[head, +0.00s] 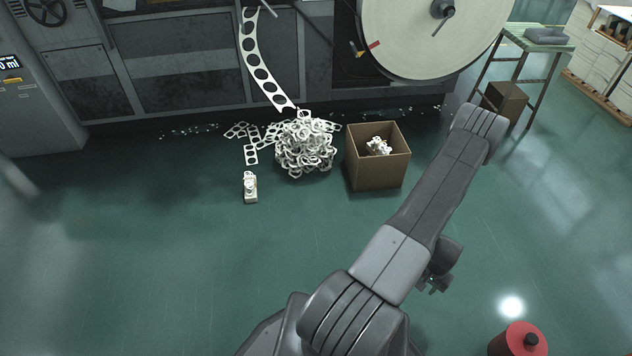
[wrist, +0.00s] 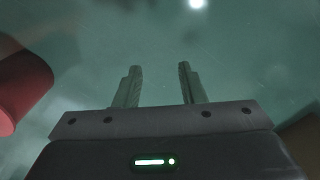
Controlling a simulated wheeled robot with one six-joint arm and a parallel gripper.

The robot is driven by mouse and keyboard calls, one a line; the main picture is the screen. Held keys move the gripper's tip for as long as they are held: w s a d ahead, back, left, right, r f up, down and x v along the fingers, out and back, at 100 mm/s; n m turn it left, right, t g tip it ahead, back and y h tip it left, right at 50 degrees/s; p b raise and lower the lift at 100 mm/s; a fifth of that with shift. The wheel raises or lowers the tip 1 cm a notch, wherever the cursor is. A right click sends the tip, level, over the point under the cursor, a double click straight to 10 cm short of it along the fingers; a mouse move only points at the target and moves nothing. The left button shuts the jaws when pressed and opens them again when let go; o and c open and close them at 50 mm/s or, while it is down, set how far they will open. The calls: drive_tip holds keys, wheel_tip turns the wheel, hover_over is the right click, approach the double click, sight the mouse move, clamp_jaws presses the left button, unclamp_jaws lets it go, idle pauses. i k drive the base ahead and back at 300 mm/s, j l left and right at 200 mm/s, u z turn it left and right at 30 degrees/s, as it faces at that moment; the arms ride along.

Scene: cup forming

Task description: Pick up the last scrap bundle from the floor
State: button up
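A small pale scrap bundle (head: 250,187) stands alone on the green floor, left of the cardboard box and in front of the scrap heap. The open cardboard box (head: 377,177) holds at least one white bundle (head: 378,146). A large tangled heap of white punched scrap (head: 304,149) lies between them, with loose strips to its left. In the wrist view my gripper (wrist: 157,70) is open, with only floor between its fingers. In the head view it is largely hidden by my arm, to the right of and nearer than the scrap bundle, well away from it.
A punched strip (head: 262,62) hangs from the machine down to the heap. A red cylinder (head: 518,340) stands at the lower right; a red object also shows at the left of the wrist view (wrist: 20,88). A green stand (head: 538,44) is at the back right. The front-left floor is clear.

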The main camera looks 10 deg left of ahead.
sight(250, 184)
drive_tip(key=i+j+u, duration=0.2)
drive_tip(key=u, duration=0.2)
drive_tip(key=i+j+u, duration=0.2)
drive_tip(key=u, duration=0.2)
drive_tip(key=i+j+u, duration=0.15)
drive_tip(key=u, duration=0.25)
drive_tip(key=i+u, duration=0.4)
drive_tip(key=i, duration=0.35)
drive_tip(key=i+l+u, duration=0.15)
drive_tip(key=i, duration=0.25)
